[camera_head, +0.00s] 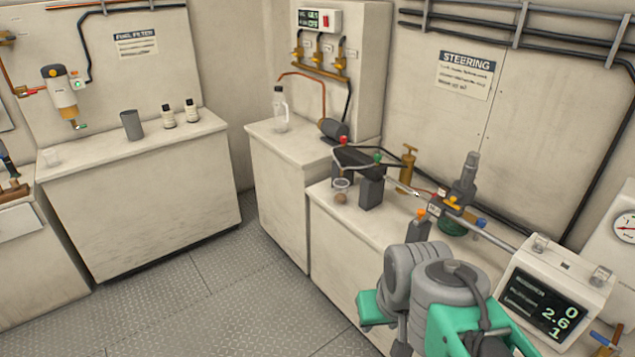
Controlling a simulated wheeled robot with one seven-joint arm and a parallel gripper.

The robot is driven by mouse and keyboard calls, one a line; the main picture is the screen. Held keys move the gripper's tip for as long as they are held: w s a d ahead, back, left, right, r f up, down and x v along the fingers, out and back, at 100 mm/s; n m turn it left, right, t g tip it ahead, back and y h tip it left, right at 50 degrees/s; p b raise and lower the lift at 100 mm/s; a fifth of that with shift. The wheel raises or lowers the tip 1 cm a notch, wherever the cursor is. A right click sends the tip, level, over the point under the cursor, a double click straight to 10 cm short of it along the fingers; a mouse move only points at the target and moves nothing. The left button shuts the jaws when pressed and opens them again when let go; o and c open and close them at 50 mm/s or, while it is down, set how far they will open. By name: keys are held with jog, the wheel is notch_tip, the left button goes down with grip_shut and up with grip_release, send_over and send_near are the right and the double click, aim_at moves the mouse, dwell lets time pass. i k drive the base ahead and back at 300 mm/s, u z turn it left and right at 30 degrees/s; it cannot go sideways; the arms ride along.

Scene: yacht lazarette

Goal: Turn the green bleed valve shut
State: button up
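A small green knob (377,157), which looks like the green bleed valve, sits on top of the right end of a dark cylinder (358,162) on the right-hand bench. A red knob (337,138) stands at the cylinder's other end. A small clear cup (341,187) with something brownish at its bottom stands in front of the cylinder. The knob's exact turn is too small to tell. My grey and teal arm fills the lower right, in front of the bench and well apart from the knob. My gripper's fingertips do not show.
A steel rod (480,231) runs right from the cylinder. Near it stand a brass pump (408,166), a grey upright unit (467,172) with a blue handle, and a display box (548,290). A clear bottle (280,109) stands left. The floor (235,300) is clear.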

aim_at(378, 157)
jog(key=u, duration=1.3)
jog(key=i, duration=1)
jog(key=z, duration=0.6)
jog(key=i, duration=0.95)
jog(key=z, duration=0.85)
